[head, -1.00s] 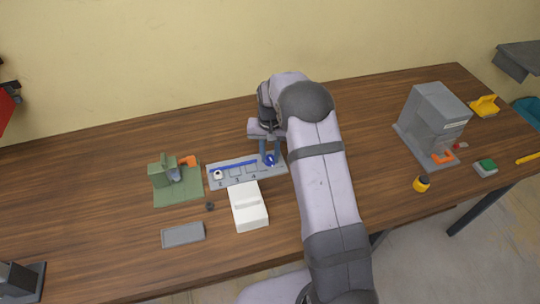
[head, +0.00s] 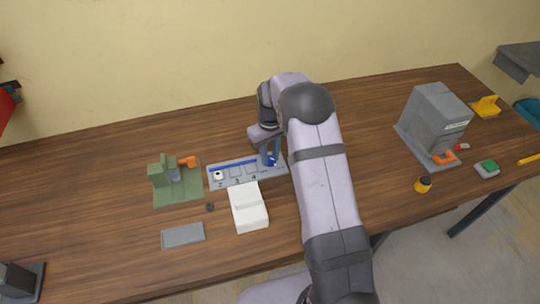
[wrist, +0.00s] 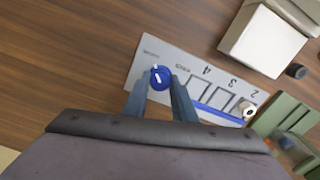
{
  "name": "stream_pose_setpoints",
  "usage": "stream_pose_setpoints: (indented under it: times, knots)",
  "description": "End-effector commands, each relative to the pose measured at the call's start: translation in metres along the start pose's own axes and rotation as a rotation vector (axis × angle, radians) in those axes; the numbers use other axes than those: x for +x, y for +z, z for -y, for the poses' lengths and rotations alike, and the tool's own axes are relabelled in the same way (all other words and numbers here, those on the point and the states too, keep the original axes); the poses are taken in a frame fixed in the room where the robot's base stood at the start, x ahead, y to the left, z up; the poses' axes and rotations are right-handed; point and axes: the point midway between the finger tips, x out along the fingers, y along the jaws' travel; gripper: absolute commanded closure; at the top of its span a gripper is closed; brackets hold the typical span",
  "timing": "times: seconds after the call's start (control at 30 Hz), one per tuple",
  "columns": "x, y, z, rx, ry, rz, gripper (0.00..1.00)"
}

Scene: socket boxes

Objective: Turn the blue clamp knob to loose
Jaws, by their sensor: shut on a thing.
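The blue clamp knob (wrist: 160,78) sits at one end of a grey plate (wrist: 143,57), with a white mark on its top. In the head view the knob (head: 272,161) is partly hidden by my gripper. My gripper (wrist: 161,84) has one finger on each side of the knob and is shut on it. The plate (head: 226,184) bears a blue bar (head: 232,166), numbered square outlines and a small white piece (head: 218,175) at its far end. The lettering near the knob is too small to read.
A white box (head: 249,212) stands close in front of the plate. A green fixture (head: 180,196) with an orange part is to the left, with a small dark piece (head: 210,207) and a grey tray (head: 183,236) near it. A grey machine (head: 430,120) stands at the right.

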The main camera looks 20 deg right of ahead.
Motion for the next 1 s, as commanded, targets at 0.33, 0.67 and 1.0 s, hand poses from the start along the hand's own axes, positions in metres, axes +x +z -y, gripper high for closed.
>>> stream_pose_setpoints:
  times: [0.33, 0.67, 1.0]
  knots:
    - [-0.001, -0.001, 0.0, -0.012, 0.001, -0.003, 0.98]
    - [-0.001, -0.001, 0.0, -0.01, 0.001, -0.002, 0.57]
    - [-0.013, -0.001, 0.0, -0.009, 0.002, -0.004, 0.57]
